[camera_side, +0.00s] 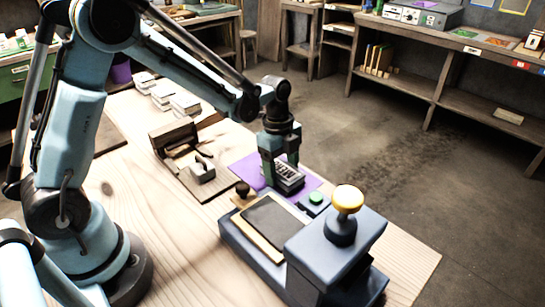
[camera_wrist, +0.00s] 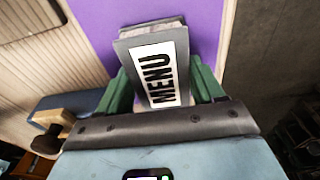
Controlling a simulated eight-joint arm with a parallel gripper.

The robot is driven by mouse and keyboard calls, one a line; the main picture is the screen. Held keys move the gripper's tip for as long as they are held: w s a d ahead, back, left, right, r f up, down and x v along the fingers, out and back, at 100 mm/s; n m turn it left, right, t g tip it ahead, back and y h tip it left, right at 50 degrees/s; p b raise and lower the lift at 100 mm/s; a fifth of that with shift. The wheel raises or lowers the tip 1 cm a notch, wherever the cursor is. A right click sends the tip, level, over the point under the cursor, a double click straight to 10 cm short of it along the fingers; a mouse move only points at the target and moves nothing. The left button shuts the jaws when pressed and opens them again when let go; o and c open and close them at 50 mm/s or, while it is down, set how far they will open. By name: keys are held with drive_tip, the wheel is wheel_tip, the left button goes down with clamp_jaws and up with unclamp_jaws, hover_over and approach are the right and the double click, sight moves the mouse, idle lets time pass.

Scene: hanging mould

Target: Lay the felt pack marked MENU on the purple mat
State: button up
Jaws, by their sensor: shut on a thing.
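The felt pack marked MENU (camera_wrist: 161,67) is a grey block with a white label, held between the green fingers of my gripper (camera_wrist: 165,92) in the wrist view. In the side view my gripper (camera_side: 280,172) is shut on the pack (camera_side: 289,180), over the purple mat (camera_side: 243,171). The mat (camera_wrist: 95,22) also shows behind the pack in the wrist view. I cannot tell whether the pack touches the mat. Its lower end and part of the mat are hidden by the gripper and the pack.
A dark press with a yellow knob (camera_side: 348,199) stands close by at the front right. A wooden-handled stamp (camera_side: 243,193) and a green button box (camera_side: 315,204) are beside the mat. A tape dispenser (camera_side: 202,169) is to the left. White stacks (camera_side: 184,106) stand farther back.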

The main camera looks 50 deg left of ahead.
sight(277, 166)
drive_tip(key=shift+f, duration=0.3)
drive_tip(key=o, duration=1.1)
drive_tip(key=shift+r, duration=0.1)
wheel_tip(277, 166, up, 12)
drive_tip(key=a, duration=0.1)
drive_tip(key=shift+s+a+r+n+t+y, duration=0.2)
drive_tip(key=shift+s+n+t, duration=1)
drive_tip(key=shift+s+n, duration=1.35)
drive_tip(key=shift+s+a+r+n+t+y, duration=0.2)
drive_tip(key=shift+s+n+t, duration=1.25)
drive_tip(key=shift+n, duration=2)
drive_tip(key=shift+s+a+r+n+t+y, duration=0.1)
drive_tip(key=shift+s+a+n+t+y, duration=0.2)
drive_tip(key=shift+s+n+t, duration=1.5)
drive_tip(key=shift+s+n+g, duration=0.5)
drive_tip(key=shift+n+g, duration=0.35)
drive_tip(key=shift+n, duration=0.35)
